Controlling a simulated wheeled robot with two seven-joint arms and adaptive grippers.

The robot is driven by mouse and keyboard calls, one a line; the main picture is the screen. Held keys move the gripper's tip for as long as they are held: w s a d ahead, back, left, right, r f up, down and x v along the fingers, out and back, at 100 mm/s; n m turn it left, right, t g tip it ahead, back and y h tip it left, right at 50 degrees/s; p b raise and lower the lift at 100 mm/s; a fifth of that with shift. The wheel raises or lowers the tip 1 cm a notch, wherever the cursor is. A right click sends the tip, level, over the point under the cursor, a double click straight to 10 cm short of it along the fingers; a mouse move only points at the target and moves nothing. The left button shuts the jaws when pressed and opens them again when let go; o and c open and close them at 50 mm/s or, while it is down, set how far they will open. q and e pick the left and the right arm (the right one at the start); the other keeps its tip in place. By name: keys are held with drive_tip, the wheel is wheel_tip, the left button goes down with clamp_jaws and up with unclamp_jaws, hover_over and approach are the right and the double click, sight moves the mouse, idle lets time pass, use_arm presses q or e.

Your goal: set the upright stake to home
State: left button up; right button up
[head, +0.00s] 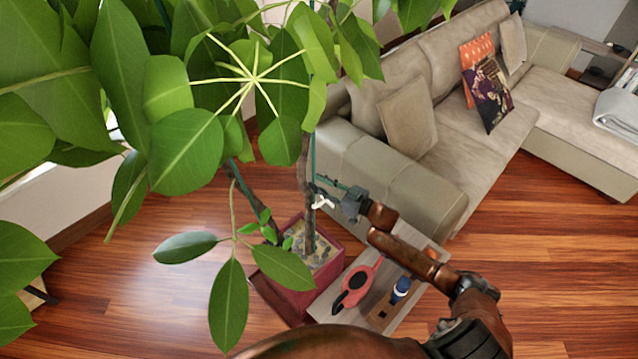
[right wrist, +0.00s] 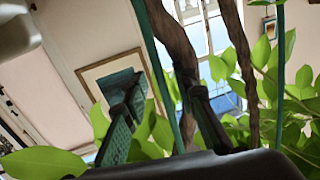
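A thin green upright stake (head: 313,145) stands beside the brown trunk of a big leafy plant in a red square pot (head: 322,278). A second green stake (head: 240,183) leans beside another stem, partly behind leaves. My right gripper (head: 338,198) reaches in from the right at the upright stake, above the pot. In the right wrist view its two fingers (right wrist: 162,108) are apart. A green stake (right wrist: 152,60) crosses the gap between them, with a trunk close behind; I cannot tell whether it touches a finger. Another green stake (right wrist: 280,65) stands further right. My left gripper is not in view.
A low grey bench (head: 408,318) beside the pot holds a red-handled tool (head: 358,283) and a blue-and-white bottle (head: 400,289). A beige sofa (head: 400,150) stands behind. Large leaves (head: 185,140) crowd the left.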

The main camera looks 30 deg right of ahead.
drive_tip(key=shift+r, duration=0.1)
drive_tip(key=v, duration=1.2)
idle(0.4)
